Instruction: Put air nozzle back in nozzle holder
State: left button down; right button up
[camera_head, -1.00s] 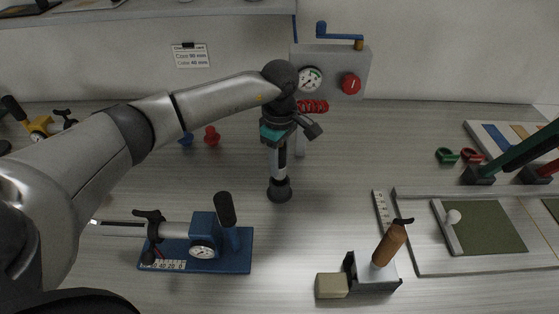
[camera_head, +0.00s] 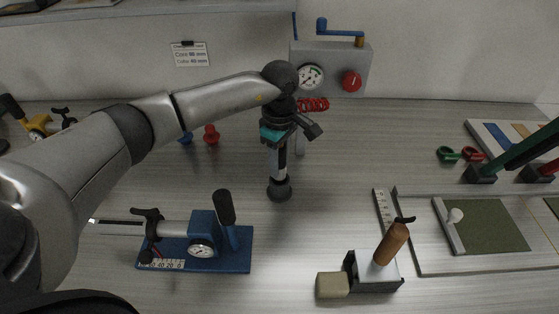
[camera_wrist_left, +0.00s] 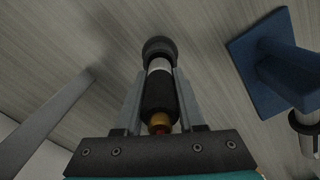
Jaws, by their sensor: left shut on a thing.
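My left gripper (camera_head: 279,146) is over the middle of the table, pointing down. It is shut on the air nozzle (camera_head: 281,158), which is upright. In the left wrist view, the nozzle (camera_wrist_left: 159,98) has a black body, a pale band and a brass end between the gripper fingers (camera_wrist_left: 158,92). A round black piece (camera_head: 279,190) is at the nozzle's lower end and shows in the wrist view (camera_wrist_left: 158,45). I cannot tell whether this is the nozzle's own end or the nozzle holder. My right gripper is not in view.
A grey box (camera_head: 331,70) with gauge and red knob stands behind, with a red coiled hose (camera_head: 314,105) near my gripper. A blue fixture (camera_head: 235,250) is at front left, and a wooden-handled tool (camera_head: 390,245) at front right. Table between them is clear.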

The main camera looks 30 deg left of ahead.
aim_at(280, 171)
pick_arm(q)
jog(key=shift+f+b, duration=1.15)
jog(key=shift+f, duration=0.4)
jog(key=shift+c, duration=2.2)
grip_release()
notch_tip(280, 171, up, 15)
jog(key=shift+r+p, duration=0.15)
jog(key=shift+p, duration=0.4)
